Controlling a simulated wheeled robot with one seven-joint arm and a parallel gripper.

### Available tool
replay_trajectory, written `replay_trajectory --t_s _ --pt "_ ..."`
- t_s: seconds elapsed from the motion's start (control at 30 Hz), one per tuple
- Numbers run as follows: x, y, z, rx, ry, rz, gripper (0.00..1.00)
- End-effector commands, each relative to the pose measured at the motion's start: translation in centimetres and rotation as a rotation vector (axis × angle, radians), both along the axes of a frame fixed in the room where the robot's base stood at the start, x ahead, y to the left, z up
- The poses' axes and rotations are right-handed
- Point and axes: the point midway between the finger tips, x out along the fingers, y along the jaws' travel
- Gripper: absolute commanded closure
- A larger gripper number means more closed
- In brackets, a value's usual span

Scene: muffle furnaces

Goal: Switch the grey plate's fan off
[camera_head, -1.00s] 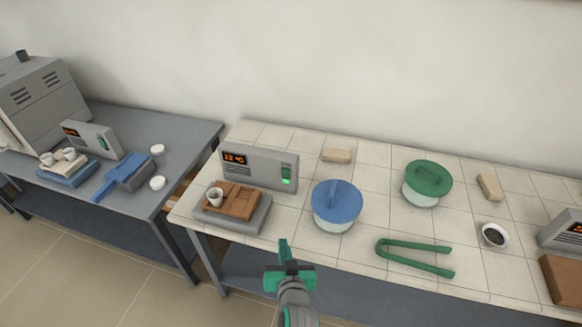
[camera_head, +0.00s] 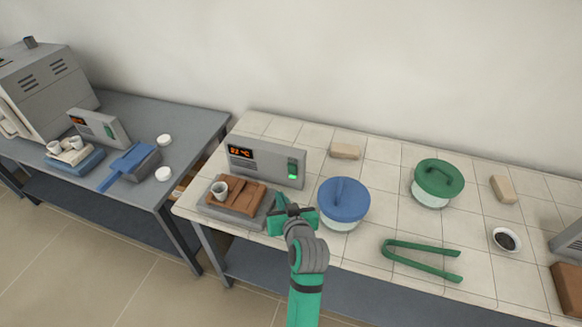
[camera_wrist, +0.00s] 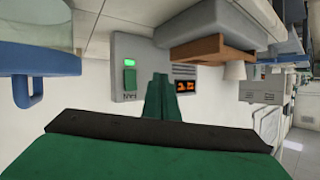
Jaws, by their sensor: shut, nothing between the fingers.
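The grey plate (camera_head: 232,218) sits on the white tiled table with a brown slab (camera_head: 244,198) and a small cup (camera_head: 219,189) on it. Behind it stands its grey panel (camera_head: 262,160) with an orange display (camera_head: 240,152) and a switch (camera_head: 293,166) glowing green at its lower part. In the wrist view the panel (camera_wrist: 130,50) appears upside down, with the lit switch (camera_wrist: 130,78) above a FAN label. My gripper (camera_head: 281,201) is shut and empty, in front of the panel. Its green fingers (camera_wrist: 160,92) appear beside the switch, apart from it as far as I can tell.
A blue-lidded pot (camera_head: 343,203) stands just right of my gripper. A green-lidded pot (camera_head: 437,183), green tongs (camera_head: 420,260) and a bowl (camera_head: 506,240) lie further right. Another panel (camera_head: 98,128) and a furnace (camera_head: 45,92) stand on the left table.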

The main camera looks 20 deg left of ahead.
Motion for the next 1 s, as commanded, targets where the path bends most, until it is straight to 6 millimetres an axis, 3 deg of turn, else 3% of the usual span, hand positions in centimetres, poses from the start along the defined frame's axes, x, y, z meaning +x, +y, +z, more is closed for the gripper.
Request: replay_trajectory --t_s 0.6,1.0 --pt "6.9 0.2 0.9 0.000 0.000 0.007 1.00" --pt "8.1 0.0 1.0 0.000 0.000 0.005 1.00"
